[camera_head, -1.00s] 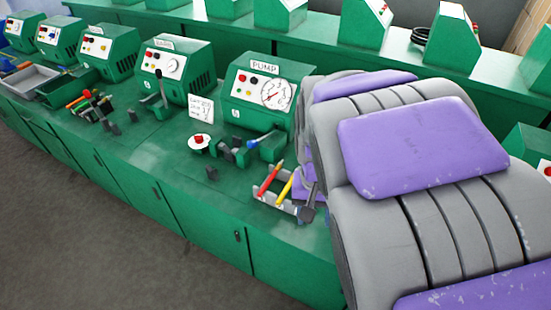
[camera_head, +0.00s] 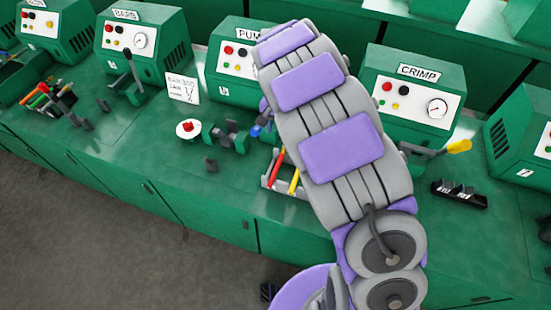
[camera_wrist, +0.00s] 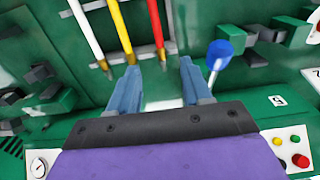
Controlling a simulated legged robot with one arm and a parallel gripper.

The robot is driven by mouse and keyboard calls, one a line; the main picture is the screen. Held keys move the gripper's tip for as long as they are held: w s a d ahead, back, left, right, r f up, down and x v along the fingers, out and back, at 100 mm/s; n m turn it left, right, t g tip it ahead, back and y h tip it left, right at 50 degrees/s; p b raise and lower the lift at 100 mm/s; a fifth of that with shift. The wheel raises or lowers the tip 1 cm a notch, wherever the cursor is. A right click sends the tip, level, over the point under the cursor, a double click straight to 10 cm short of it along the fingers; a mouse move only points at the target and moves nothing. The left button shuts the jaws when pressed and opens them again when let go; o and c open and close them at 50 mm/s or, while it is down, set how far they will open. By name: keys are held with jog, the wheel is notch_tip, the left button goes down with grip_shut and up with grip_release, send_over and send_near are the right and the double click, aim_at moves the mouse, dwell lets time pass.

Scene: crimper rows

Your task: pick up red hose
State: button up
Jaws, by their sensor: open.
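The red hose (camera_head: 276,166) leans in a small grey rack (camera_head: 270,186) at the bench's front edge, left of the yellow hose (camera_head: 294,181). My gripper (camera_wrist: 161,63) is open and empty. Its two blue fingers point toward the rack, and the red hose's near end appears between the fingertips. Depth to it cannot be told. My arm hides the gripper in the head view.
A blue-topped lever (camera_wrist: 219,54) stands just right of my fingers. A round white plate with a red knob (camera_head: 188,129) and a dark clamp (camera_head: 229,136) sit left of the rack. The pump box (camera_head: 232,62) and crimp box (camera_head: 420,92) stand behind. Bare bench lies front left.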

notch_tip(320, 180, down, 4)
jog(key=d+f, duration=0.1)
jog(key=d, duration=0.1)
jog(key=b, duration=0.2)
send_over(278, 161)
jog(key=a, duration=0.1)
notch_tip(278, 161, down, 7)
jog(key=f+b, duration=0.1)
jog(key=f, duration=0.1)
jog(key=d+f, duration=0.1)
jog(key=f, duration=0.2)
jog(key=shift+d+b, duration=0.2)
jog(key=shift+b, duration=0.15)
jog(key=shift+a+r, duration=0.1)
jog(key=shift+a, duration=0.4)
jog(key=shift+c, duration=0.8)
jog(key=shift+d, duration=0.8)
jog(key=c, duration=0.5)
jog(key=shift+c, duration=1.2)
jog(key=shift+a, duration=0.5)
grip_shut()
